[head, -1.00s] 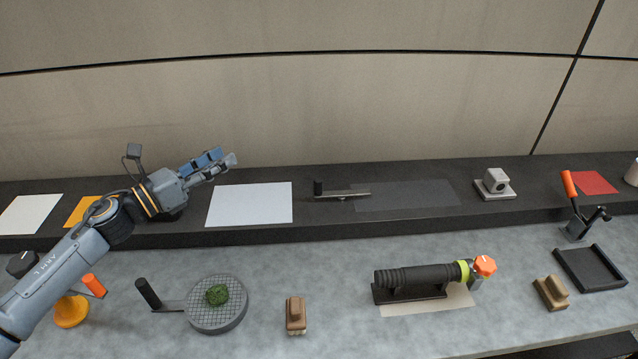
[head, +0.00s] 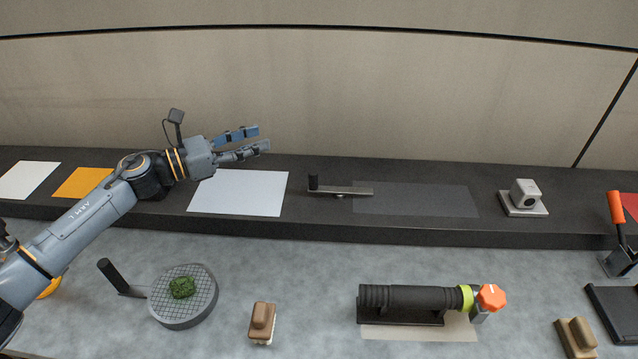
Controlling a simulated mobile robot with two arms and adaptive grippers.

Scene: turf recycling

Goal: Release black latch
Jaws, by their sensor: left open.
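The black latch (head: 313,183) is a short upright black knob at the left end of a flat metal bar (head: 348,190) on the raised dark shelf. My left gripper (head: 264,139) is open and empty, above the shelf and the white sheet, up and left of the latch in the picture. Its fingers point right and are apart from the latch. My right gripper does not show.
A dark grey sheet (head: 420,199) lies right of the bar. A white camera-like block (head: 524,197) stands farther right. On the lower counter are a round mesh sieve (head: 196,312) with green turf (head: 182,288), a brush (head: 262,322) and a black cylinder tool (head: 410,299).

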